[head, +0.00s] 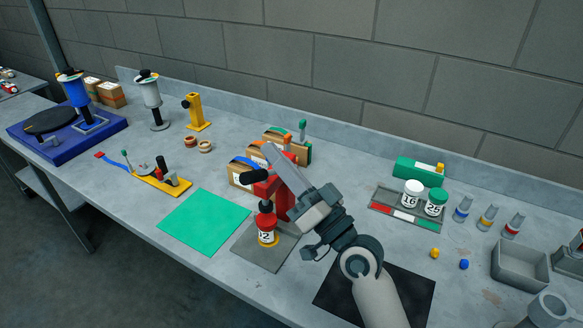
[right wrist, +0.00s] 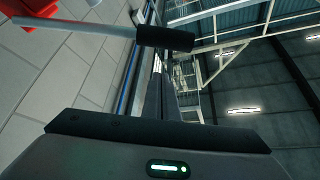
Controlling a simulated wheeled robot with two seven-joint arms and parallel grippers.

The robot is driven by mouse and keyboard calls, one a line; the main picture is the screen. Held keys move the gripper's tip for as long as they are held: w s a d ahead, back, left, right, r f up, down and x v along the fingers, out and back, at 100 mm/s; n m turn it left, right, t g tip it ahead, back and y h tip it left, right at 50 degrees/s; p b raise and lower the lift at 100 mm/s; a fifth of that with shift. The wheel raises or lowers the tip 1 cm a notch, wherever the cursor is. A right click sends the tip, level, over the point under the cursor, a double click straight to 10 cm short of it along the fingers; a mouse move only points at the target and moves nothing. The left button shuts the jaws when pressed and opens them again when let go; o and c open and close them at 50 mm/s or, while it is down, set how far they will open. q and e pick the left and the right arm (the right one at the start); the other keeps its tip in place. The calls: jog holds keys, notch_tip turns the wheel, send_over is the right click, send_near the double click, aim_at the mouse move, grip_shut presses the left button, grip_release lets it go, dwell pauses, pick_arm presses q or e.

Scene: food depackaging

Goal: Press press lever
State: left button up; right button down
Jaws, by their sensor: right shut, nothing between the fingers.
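The red press (head: 283,200) stands on a grey base plate (head: 262,250) at the middle front of the bench. Its press lever (head: 255,176) has a black grip that sticks out to the left. In the right wrist view the lever's black grip (right wrist: 165,39) and grey rod cross near the fingertips; contact cannot be told. My left gripper is out of view.
A green mat (head: 204,222) lies left of the press, a black mat (head: 410,290) to the right under my arm. Cardboard boxes (head: 240,172) stand close behind the press. A grey tray (head: 407,222) with two jars is at right. A grey bin (head: 520,265) stands farther right.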

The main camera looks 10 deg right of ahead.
jog(key=shift+s+a+f+b, duration=0.15)
jog(key=shift+a+f+b, duration=0.15)
jog(key=shift+f+b, duration=0.25)
jog(key=shift+s+a+f+b, duration=0.2)
jog(key=shift+a+f+b, duration=0.1)
jog(key=shift+f+b, duration=0.25)
jog(key=shift+s+a+f+b, duration=0.15)
jog(key=shift+a+f+b, duration=0.2)
jog(key=shift+f, duration=0.25)
notch_tip(320, 180, down, 10)
jog(key=s+a+b, duration=0.1)
jog(key=s+b, duration=0.1)
jog(key=b, duration=0.4)
jog(key=shift+s+a+r+b, duration=0.15)
jog(key=shift+s+a+b, duration=0.15)
jog(key=shift+a+b, duration=0.1)
jog(key=shift+d, duration=0.1)
